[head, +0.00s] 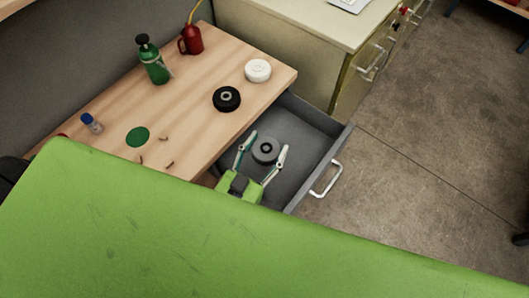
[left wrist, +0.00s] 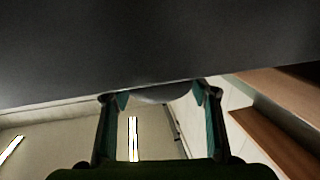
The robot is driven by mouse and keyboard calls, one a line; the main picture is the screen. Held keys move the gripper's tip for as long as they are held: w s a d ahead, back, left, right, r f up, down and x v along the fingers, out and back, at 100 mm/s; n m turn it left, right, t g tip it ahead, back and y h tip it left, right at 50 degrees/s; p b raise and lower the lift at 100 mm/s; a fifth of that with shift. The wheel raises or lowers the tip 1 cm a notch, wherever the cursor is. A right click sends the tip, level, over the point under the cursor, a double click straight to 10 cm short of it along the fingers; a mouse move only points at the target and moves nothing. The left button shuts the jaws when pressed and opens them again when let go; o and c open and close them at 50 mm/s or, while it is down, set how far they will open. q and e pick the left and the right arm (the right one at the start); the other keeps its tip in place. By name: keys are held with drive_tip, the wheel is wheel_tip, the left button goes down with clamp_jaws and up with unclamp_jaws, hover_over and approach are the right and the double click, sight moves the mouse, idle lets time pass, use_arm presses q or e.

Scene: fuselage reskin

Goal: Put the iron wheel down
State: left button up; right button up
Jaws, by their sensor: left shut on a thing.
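The iron wheel (head: 266,150), a dark grey disc with a hole in its middle, is between the fingers of my left gripper (head: 268,141). The gripper is shut on it, with one finger on each side. Wheel and gripper are within the outline of the open grey drawer (head: 290,127). I cannot tell whether the wheel touches the drawer floor. In the left wrist view a thin edge of the wheel (left wrist: 165,95) shows between the fingertips, close to a broad dark surface. My right gripper is not in view.
The wooden bench top (head: 200,116) holds a black wheel (head: 226,99), a white wheel (head: 257,71), a green bottle (head: 154,62), a red oil can (head: 191,39) and a green disc (head: 137,136). A large green panel (head: 200,235) covers the foreground. The drawer handle (head: 327,180) sticks out right.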

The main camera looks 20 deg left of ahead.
sight(265, 153)
use_arm(q)
drive_tip(key=f, duration=0.2)
drive_tip(key=f+b, duration=0.1)
drive_tip(key=shift+w+a+f, duration=0.15)
drive_tip(key=shift+a+f, duration=0.05)
drive_tip(key=shift+a, duration=0.1)
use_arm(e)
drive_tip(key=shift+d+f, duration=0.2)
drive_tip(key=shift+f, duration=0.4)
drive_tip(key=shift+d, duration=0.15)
use_arm(q)
drive_tip(key=shift+f, duration=0.2)
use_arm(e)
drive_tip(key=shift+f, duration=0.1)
use_arm(q)
drive_tip(key=shift+f, duration=0.45)
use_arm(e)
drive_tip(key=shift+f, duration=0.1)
